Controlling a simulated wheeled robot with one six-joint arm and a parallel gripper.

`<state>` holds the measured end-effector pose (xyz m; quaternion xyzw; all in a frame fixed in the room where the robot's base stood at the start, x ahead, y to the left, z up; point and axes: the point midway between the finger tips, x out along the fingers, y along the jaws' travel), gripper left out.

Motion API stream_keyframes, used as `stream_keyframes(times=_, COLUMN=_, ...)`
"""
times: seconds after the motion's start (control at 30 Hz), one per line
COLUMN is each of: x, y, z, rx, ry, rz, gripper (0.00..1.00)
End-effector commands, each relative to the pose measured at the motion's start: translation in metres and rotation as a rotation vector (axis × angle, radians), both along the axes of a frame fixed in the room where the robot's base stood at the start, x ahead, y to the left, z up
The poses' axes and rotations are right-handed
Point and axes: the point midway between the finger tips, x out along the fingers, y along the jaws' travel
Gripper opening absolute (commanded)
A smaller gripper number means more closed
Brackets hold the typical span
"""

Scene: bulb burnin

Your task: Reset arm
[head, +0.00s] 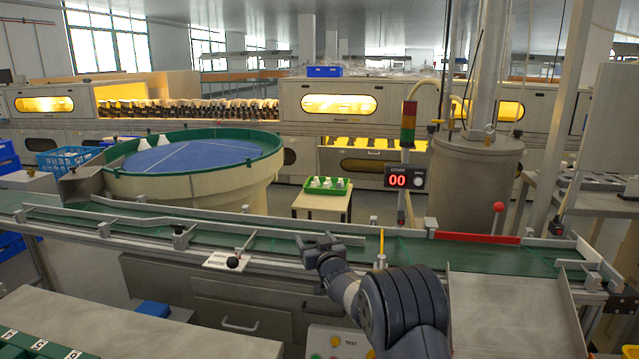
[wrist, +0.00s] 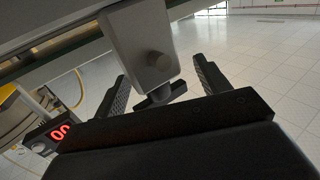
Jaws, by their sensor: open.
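My gripper (head: 322,243) is at the front edge of the green conveyor belt (head: 400,250), near the middle of the head view. In the wrist view its two dark fingers (wrist: 159,66) stand apart. A grey block with a round knob (wrist: 158,60) shows between or beyond the fingers there; I cannot tell whether they touch it. Nothing is visibly held. My dark arm reaches up to the gripper from the lower right.
A white plate with a black knob (head: 233,262) sits left of my gripper. A yellow post (head: 381,245) stands to the right, and a red-topped lever (head: 498,207) farther right. A counter (head: 397,180) reads 00. Behind the belt are a round blue-floored bowl (head: 190,155) and a green tray (head: 327,186).

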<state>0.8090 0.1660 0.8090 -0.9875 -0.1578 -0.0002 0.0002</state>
Motion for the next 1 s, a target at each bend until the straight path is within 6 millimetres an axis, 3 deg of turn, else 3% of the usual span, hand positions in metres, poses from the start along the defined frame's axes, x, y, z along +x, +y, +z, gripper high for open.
stream_keyframes(times=0.5, x=-0.001, y=0.002, z=0.004, rx=-0.001, ry=0.003, rz=0.141, gripper=0.71)
stream_keyframes(times=0.8, x=-0.031, y=-0.013, z=-0.001, rx=0.000, ry=0.002, rz=0.137, gripper=0.71)
stream_keyframes(times=1.0, x=-0.039, y=-0.016, z=-0.001, rx=0.000, ry=0.001, rz=0.138, gripper=0.71)
